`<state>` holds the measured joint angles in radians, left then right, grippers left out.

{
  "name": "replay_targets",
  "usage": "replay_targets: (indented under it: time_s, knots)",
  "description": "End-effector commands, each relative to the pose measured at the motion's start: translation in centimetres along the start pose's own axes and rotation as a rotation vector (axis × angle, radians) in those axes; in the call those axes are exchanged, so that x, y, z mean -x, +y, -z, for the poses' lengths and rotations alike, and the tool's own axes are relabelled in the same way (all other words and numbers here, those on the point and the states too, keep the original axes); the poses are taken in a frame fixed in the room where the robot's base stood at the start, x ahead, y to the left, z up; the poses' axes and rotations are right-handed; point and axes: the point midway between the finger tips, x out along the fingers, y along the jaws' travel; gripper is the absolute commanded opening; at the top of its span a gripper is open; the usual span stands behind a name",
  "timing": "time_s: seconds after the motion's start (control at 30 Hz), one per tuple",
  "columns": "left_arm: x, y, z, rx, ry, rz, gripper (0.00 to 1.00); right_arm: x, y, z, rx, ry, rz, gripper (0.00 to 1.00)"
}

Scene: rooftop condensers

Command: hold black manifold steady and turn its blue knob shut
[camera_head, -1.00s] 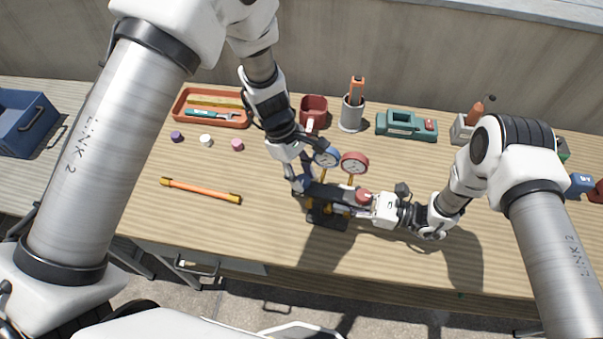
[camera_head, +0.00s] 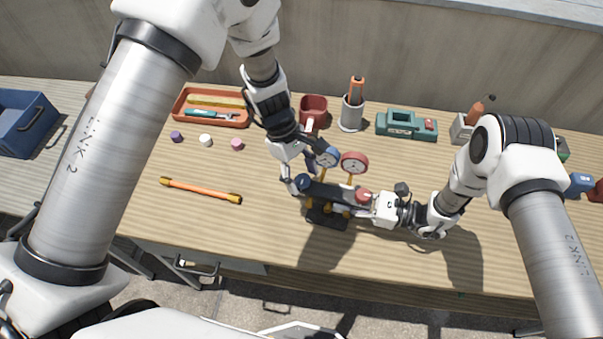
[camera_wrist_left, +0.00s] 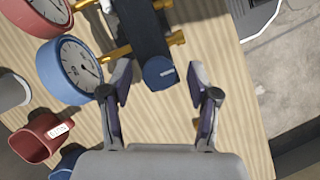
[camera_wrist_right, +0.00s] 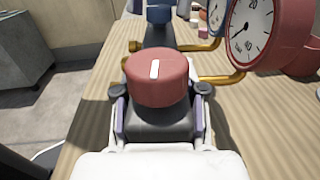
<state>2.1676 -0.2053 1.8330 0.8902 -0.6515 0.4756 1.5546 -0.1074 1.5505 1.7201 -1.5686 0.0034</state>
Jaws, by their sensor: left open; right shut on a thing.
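The black manifold (camera_head: 330,194) lies across the middle of the bench on a dark base. Its blue knob (camera_head: 303,182) is at the left end and its red knob (camera_head: 363,196) at the right end. My left gripper (camera_head: 298,173) is open; in the left wrist view the blue knob (camera_wrist_left: 159,73) shows between its spread fingertips, with clear gaps. A short white mark on that knob lies roughly across the manifold. My right gripper (camera_wrist_right: 160,112) is shut on the manifold's right end, just beneath the red knob, whose white mark runs along the manifold.
A blue gauge (camera_head: 327,157) and a red gauge (camera_head: 354,162) stand on brass pipes behind the manifold.

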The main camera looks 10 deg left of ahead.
Motion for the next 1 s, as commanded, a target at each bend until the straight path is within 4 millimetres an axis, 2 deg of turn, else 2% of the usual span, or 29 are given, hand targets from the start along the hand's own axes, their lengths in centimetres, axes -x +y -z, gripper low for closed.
replay_targets:
  time_s: [0.17, 0.4, 0.6, 0.73, 1.0]
  knots:
    - [1.6, 0.1, 0.0, -0.001, 0.0, -0.004, 0.61, 0.0, 0.0, -0.1, 0.001, -0.001, 0.001, 0.0]
    - [7.6, 0.2, 0.0, -0.001, 0.0, -0.007, 0.61, 0.0, 0.0, 0.0, 0.001, -0.001, 0.001, 0.0]
    - [11.3, 0.1, 0.0, 0.0, -0.001, -0.001, 0.61, 0.0, 0.0, 0.0, 0.0, 0.0, 0.001, 0.0]
    - [12.0, 0.0, 0.0, 0.0, 0.0, 0.001, 0.61, 0.0, 0.0, 0.0, 0.0, 0.0, 0.001, 0.0]
    - [12.0, 0.0, 0.0, 0.0, 0.0, 0.001, 0.61, 0.0, 0.0, 0.0, 0.0, 0.0, 0.001, 0.0]
